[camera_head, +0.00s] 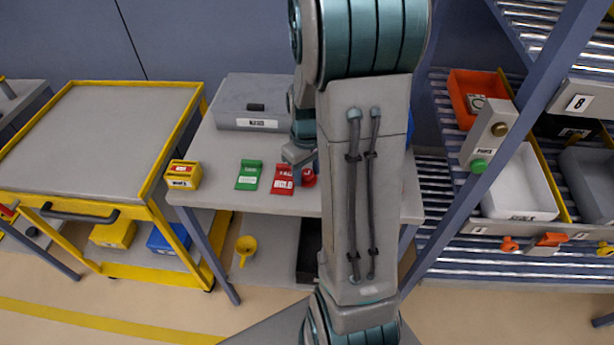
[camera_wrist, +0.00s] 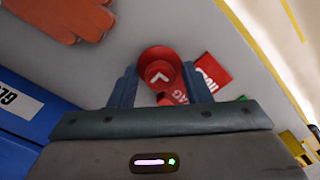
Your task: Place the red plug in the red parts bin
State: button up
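The red plug (camera_wrist: 158,68) sits between the two fingertips of my gripper (camera_wrist: 160,80) in the wrist view and about fills the gap. I cannot tell whether the fingers press on it. In the head view the red plug (camera_head: 309,177) is at the grey table's top, just beside and below my gripper (camera_head: 301,157), which my arm partly hides. A red tag (camera_head: 283,179) lies beside the plug; it also shows in the wrist view (camera_wrist: 208,76). An orange-red bin (camera_head: 462,112) on the rack at right holds a small part; it may be the red parts bin.
A green tag (camera_head: 249,175) and a yellow box (camera_head: 183,174) stand left on the table (camera_head: 222,150), with a grey case (camera_head: 262,95) behind. In the wrist view are an orange glove (camera_wrist: 70,15) and a blue box (camera_wrist: 20,115). A rack post (camera_head: 500,150) crosses before the bins.

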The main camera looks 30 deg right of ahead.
aim_at(307, 172)
jog(key=c, duration=0.8)
jog(key=shift+r, duration=0.15)
jog(key=shift+r, duration=0.55)
notch_tip(307, 172, up, 3)
jog(key=shift+r+b, duration=0.1)
jog(key=shift+b, duration=0.25)
jog(key=s+r, duration=0.2)
jog(key=s, duration=0.2)
jog(key=s+d+r+b, duration=0.1)
jog(key=s+r, duration=0.1)
jog(key=s, duration=0.1)
jog(key=s+r, duration=0.2)
jog(key=s, duration=0.2)
jog(key=shift+s+d+r, duration=0.25)
jog(key=shift+s+d, duration=0.05)
